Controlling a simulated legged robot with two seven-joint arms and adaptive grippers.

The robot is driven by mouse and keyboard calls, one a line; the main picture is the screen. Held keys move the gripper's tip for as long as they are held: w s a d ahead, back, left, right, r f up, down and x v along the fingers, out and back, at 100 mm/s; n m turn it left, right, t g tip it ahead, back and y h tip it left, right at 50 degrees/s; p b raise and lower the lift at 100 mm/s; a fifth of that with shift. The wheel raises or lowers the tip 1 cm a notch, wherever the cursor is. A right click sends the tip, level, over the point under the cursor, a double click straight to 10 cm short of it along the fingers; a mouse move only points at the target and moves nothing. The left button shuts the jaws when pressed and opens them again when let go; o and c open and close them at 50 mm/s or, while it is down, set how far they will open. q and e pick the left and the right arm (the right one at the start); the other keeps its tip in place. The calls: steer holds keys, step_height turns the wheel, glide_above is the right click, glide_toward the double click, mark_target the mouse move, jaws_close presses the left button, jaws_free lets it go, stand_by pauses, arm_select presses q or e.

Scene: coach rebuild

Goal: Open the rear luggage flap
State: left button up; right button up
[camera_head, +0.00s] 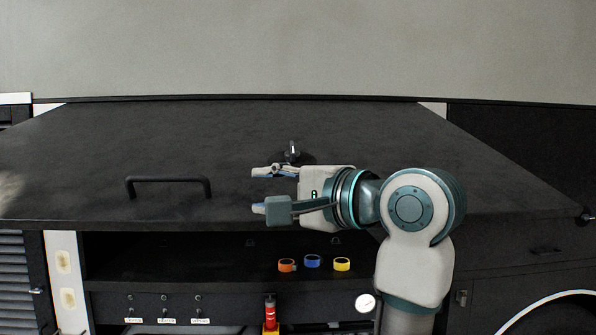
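The rear luggage flap (90,150) is a wide dark panel that stands swung out from the grey coach wall. A dark bay shows beneath its front edge. A black bar handle (168,181) sits on its left part, and a small latch or knob (292,152) sits near its middle.
In the bay are an orange ring (287,265), a blue ring (312,261) and a yellow ring (342,264). Below are switches (164,303), a red-topped item (270,312) and a round gauge (365,303). A wheel arch (540,303) is at lower right.

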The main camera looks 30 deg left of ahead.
arm_select(q)
steer(key=shift+w+d+r, duration=0.1)
steer(key=shift+d+r, duration=0.65)
steer(key=shift+d, duration=0.35)
steer(key=shift+d+r, duration=0.75)
steer(key=shift+d, duration=0.3)
steer(key=shift+w, duration=0.1)
jaws_close()
